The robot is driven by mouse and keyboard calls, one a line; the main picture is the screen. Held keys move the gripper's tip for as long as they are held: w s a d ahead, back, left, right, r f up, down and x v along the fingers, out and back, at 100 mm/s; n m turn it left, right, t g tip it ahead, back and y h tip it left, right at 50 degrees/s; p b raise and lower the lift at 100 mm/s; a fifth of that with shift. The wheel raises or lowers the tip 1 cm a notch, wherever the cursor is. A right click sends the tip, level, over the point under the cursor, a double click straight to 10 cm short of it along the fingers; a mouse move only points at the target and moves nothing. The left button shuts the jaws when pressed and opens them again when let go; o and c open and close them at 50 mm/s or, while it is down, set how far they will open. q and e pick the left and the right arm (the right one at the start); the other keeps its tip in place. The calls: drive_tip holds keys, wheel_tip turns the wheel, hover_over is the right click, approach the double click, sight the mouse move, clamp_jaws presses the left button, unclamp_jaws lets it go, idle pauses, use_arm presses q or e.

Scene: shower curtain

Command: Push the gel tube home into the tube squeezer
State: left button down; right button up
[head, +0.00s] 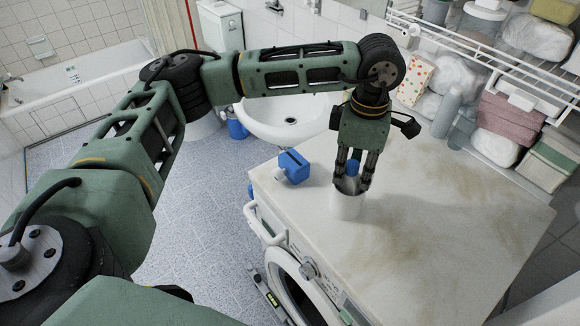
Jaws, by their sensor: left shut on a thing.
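A small blue block with a white part, which looks like the tube squeezer (292,166), lies on the left back edge of the top. It is apart from the gripper, to its left. My right gripper is not in view.
The washing machine top (450,230) is stained and mostly clear to the right. A sink (285,118) stands behind it. A wire rack (490,45) with towels, bottles and packs is at the back right. The floor (200,215) lies to the left.

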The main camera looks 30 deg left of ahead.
use_arm(q)
drive_tip(key=shift+r+p, duration=0.85)
drive_tip(key=shift+r, duration=0.95)
drive_tip(key=shift+s+a+r+p, duration=0.1)
drive_tip(key=shift+r+p, duration=0.6)
drive_tip(key=shift+r, duration=0.8)
drive_tip(key=shift+s+a+r+p, duration=0.1)
drive_tip(key=shift+r+p, duration=0.6)
drive_tip(key=shift+r, duration=0.75)
drive_tip(key=shift+s+r+p, duration=0.1)
drive_tip(key=shift+r+p, duration=1.25)
drive_tip(key=shift+r, duration=1.4)
wheel_tip(320, 180, up, 5)
drive_tip(key=p, duration=0.3)
hover_over(355, 162)
drive_tip(key=shift+s+a+b, duration=0.25)
drive_tip(key=shift+s+b, duration=0.05)
drive_tip(key=shift+s, duration=0.05)
